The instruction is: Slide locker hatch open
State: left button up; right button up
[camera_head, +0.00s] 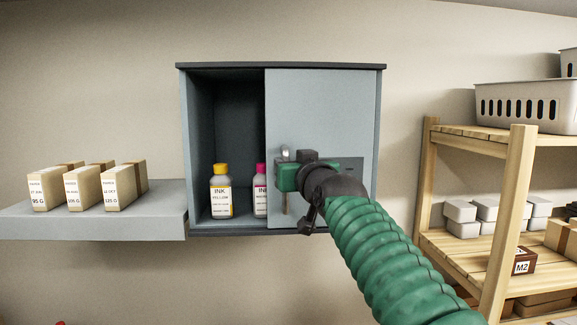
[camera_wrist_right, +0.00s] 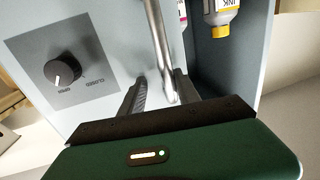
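The locker (camera_head: 222,67) is a grey-blue box on the wall. Its flat light-blue hatch (camera_head: 315,105) covers the right half of the front, and the left half is open to a dark inside. My right gripper (camera_head: 291,176) is in front of the hatch. In the head view the gripper hides most of the handle. My left gripper is not in view.
A yellow-capped ink bottle (camera_head: 221,190) and a pink-capped bottle (camera_head: 261,189), partly behind the hatch edge, stand inside. A dial (camera_wrist_right: 62,72) sits on a grey panel beside the handle. A shelf (camera_head: 110,222) with boxes is left; a wooden rack (camera_head: 510,215) is right.

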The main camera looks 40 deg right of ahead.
jog(key=shift+w+a, duration=0.2)
jog(key=shift+a, duration=0.1)
jog(key=shift+s+a+f, duration=0.1)
jog(key=shift+a, duration=0.1)
jog(key=b+v, duration=1)
jog(key=v, duration=0.6)
jog(key=shift+s+b, duration=0.2)
jog(key=shift+b, duration=0.2)
jog(key=shift+s+d, duration=0.15)
jog(key=shift+d, duration=0.05)
